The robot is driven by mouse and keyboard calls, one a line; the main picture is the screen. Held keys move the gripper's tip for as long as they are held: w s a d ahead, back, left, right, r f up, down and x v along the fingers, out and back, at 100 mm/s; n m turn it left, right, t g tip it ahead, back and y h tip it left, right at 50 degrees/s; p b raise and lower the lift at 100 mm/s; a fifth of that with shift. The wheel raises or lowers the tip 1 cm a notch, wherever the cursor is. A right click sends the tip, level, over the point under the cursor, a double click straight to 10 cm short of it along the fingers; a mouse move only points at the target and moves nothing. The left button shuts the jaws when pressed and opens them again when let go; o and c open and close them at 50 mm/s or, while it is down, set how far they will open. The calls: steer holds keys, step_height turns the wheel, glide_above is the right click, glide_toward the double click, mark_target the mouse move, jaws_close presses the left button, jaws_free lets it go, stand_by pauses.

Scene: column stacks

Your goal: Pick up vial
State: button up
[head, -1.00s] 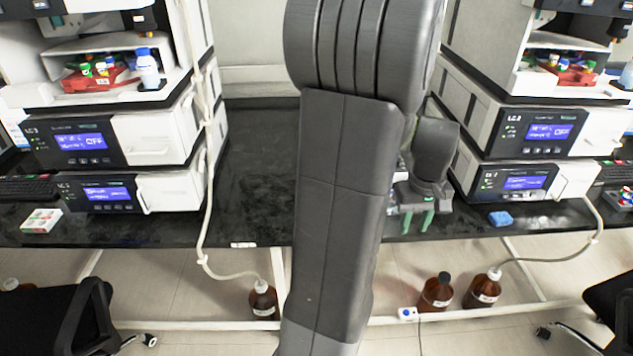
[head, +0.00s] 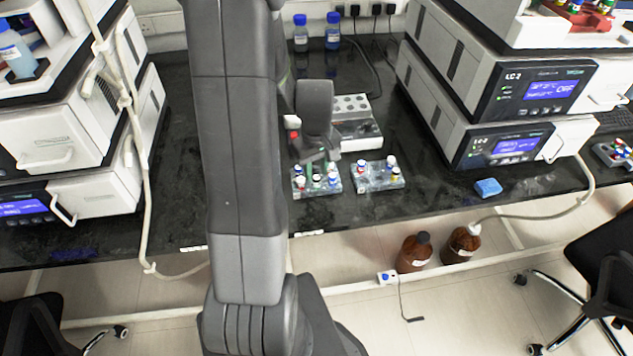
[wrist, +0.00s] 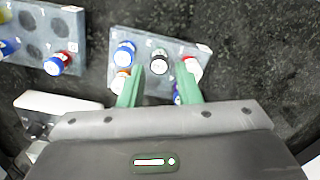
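My gripper (wrist: 160,70) is open in the wrist view, with its two green fingers apart over a clear vial rack (wrist: 200,47). A dark-capped vial (wrist: 159,62) stands in the rack, in line with the gap between the fingertips; I cannot tell how high the fingers are above it. A blue-capped vial (wrist: 124,54) and an orange-topped vial (wrist: 121,80) are by the left finger. A red-capped vial (wrist: 192,68) is by the right finger.
A second rack (head: 392,184) with vials stands to the right. A grey-white block with round wells (head: 358,128) is behind. LC instruments (head: 500,110) flank the bench, with a blue sponge (head: 488,187) at right. Blue-capped bottles (head: 332,30) stand at the back.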

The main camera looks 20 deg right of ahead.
mark_target(317, 183)
steer(key=shift+f, duration=1.4)
jaws_close()
